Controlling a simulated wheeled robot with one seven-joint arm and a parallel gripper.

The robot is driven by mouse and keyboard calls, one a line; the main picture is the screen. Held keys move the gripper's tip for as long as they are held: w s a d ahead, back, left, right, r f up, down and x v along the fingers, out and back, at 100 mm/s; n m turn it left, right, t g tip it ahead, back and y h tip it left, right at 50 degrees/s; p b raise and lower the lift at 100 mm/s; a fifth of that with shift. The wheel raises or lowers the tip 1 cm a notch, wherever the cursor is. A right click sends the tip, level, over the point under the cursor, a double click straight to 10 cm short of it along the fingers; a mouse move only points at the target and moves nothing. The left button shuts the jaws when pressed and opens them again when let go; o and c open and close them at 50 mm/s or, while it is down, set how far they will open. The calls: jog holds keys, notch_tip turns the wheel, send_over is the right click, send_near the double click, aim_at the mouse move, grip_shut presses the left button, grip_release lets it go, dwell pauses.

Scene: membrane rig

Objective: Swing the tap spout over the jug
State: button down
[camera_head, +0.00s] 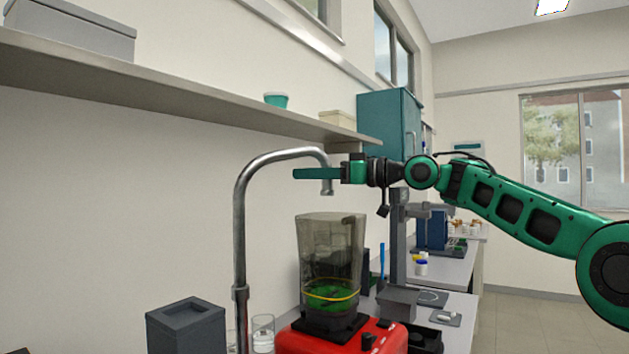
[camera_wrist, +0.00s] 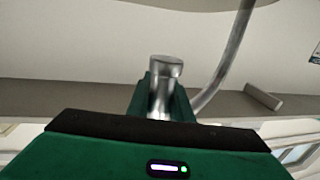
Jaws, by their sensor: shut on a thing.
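The metal tap spout (camera_head: 285,153) is a gooseneck pipe that rises at the left and bends over to the right, its outlet pointing down. My green gripper (camera_head: 310,173) reaches in from the right and is shut on the spout near its outlet end. In the wrist view, the spout end (camera_wrist: 165,68) sits between my gripper's fingers (camera_wrist: 167,98). The jug (camera_head: 331,243) is clear and smoky, with green contents low inside. In the head view the outlet appears above the jug's rim; the depth between them is hard to judge.
The jug stands on a red appliance base (camera_head: 340,341). A dark grey box (camera_head: 187,328) and a glass (camera_head: 263,334) stand left of it. A wall shelf (camera_head: 180,95) runs above the bench, and a teal cabinet (camera_head: 388,120) hangs behind my gripper.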

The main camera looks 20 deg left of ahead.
jog(key=shift+s+a, duration=0.35)
jog(key=shift+s, duration=0.25)
jog(key=c, duration=1.8)
grip_release()
jog(key=shift+o, duration=1.1)
jog(key=shift+s+a, duration=0.1)
jog(key=shift+a, duration=0.05)
jog(key=shift+w+d, duration=0.2)
jog(key=shift+w, duration=0.1)
jog(key=d, duration=1)
jog(key=shift+s+d, duration=0.35)
jog(key=shift+s, duration=0.05)
jog(key=shift+c, duration=0.4)
